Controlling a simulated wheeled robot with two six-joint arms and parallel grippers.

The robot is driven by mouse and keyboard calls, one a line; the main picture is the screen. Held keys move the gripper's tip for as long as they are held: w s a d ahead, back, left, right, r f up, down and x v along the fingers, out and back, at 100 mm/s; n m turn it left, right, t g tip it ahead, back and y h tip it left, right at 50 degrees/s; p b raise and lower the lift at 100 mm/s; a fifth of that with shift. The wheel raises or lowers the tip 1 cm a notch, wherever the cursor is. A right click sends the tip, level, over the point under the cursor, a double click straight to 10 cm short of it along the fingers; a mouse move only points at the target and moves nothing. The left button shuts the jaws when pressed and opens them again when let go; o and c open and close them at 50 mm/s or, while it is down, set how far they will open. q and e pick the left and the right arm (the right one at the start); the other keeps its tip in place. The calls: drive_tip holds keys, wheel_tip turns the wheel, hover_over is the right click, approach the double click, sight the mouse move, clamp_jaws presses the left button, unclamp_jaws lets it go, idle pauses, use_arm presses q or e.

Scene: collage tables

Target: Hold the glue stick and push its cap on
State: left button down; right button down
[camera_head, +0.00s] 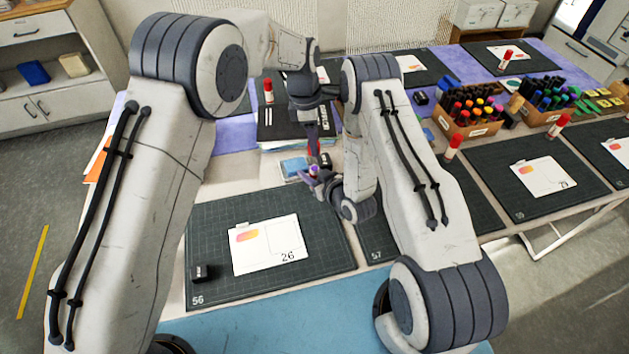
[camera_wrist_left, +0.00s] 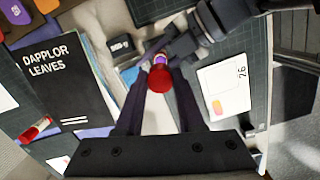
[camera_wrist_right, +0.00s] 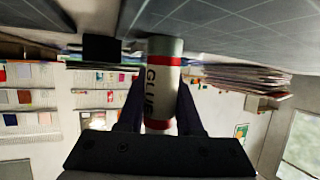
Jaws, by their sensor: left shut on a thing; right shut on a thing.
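The glue stick (camera_wrist_right: 163,85) is white with red bands and "GLUE" lettering. In the right wrist view it stands between the fingers of my right gripper (camera_wrist_right: 160,118), which is shut on its body. My left gripper (camera_head: 313,132) is shut on the red cap (camera_wrist_left: 160,80), above my right gripper (camera_head: 318,180) in the head view. The stick's purple glue end (camera_head: 314,169) points up toward the cap in the head view. The purple also shows just beyond the cap in the left wrist view (camera_wrist_left: 160,60). I cannot tell whether cap and stick touch.
Mat 56 (camera_head: 325,262) holds a card (camera_head: 264,246) and a small black block (camera_head: 200,272). A blue item (camera_head: 294,168) lies near the grippers. Dark books (camera_head: 275,125) lie behind, with another glue stick (camera_head: 268,90) there. Marker boxes (camera_head: 470,126) stand right.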

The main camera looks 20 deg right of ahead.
idle(0.3)
use_arm(q)
hover_over(316, 168)
drive_tip(key=shift+a+f, duration=0.2)
drive_tip(key=shift+f, duration=2.3)
drive_tip(key=shift+w+f, duration=0.1)
drive_tip(key=shift+f, duration=0.75)
drive_tip(key=shift+f, duration=0.65)
drive_tip(key=shift+c, duration=2.2)
unclamp_jaws()
drive_tip(key=shift+r, duration=0.1)
